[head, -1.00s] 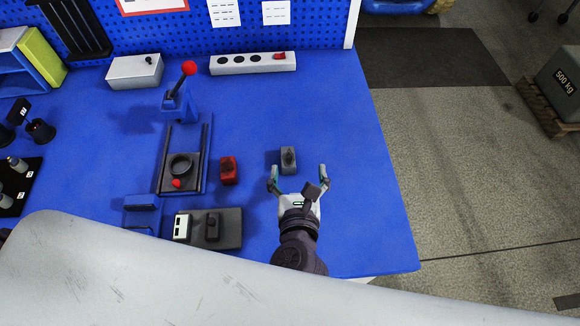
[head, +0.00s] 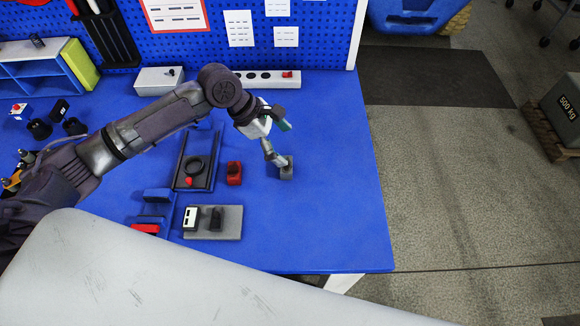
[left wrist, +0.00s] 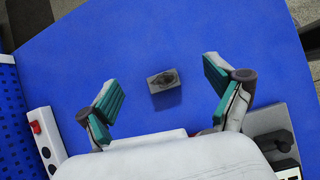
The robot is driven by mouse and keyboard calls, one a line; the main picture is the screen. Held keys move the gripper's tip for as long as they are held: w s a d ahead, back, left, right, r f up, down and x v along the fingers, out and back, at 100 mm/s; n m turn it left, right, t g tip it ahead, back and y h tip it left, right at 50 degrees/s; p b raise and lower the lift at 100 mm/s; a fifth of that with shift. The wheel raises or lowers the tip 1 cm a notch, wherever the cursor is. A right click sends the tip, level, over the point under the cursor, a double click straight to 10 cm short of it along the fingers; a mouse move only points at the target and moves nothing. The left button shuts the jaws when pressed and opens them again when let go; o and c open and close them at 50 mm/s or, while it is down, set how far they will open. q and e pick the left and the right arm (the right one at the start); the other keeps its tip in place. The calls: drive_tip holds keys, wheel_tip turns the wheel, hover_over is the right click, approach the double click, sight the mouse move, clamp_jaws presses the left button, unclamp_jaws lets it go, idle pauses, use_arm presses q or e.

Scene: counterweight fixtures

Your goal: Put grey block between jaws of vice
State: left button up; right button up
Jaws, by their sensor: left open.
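The grey block (head: 286,174) stands on the blue table, right of a red block. In the left wrist view the grey block (left wrist: 163,80) shows ahead of and between my open fingers, apart from both. My left gripper (head: 280,142) is open and empty above it; one finger partly covers the block in the head view. The teal finger pads also show in the left wrist view (left wrist: 160,95). A blue fixture with upright parts and a red piece, apparently the vice (head: 157,195), stands at the table's front left. My right gripper is not in view.
The red block (head: 234,174) stands left of the grey block, beside a black-railed fixture (head: 196,160). A grey plate (head: 230,224) carries a white and a black part. A socket strip (head: 275,77) lies at the back. The table's right side is clear.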

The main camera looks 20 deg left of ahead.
sight(286, 168)
use_arm(q)
drive_tip(key=a+r+n+y, duration=0.1)
drive_tip(key=a+y, duration=0.1)
drive_tip(key=a, duration=0.3)
drive_tip(key=shift+g, duration=0.3)
drive_tip(key=x, duration=0.8)
drive_tip(key=shift+w+f+p, duration=0.15)
drive_tip(key=shift+f+p, duration=0.05)
drive_tip(key=shift+p, duration=0.15)
drive_tip(key=shift+p+x, duration=0.4)
drive_tip(key=shift+x, duration=2.35)
drive_tip(key=shift+d+r, duration=0.1)
drive_tip(key=c, duration=1.4)
drive_tip(key=shift+r, duration=0.1)
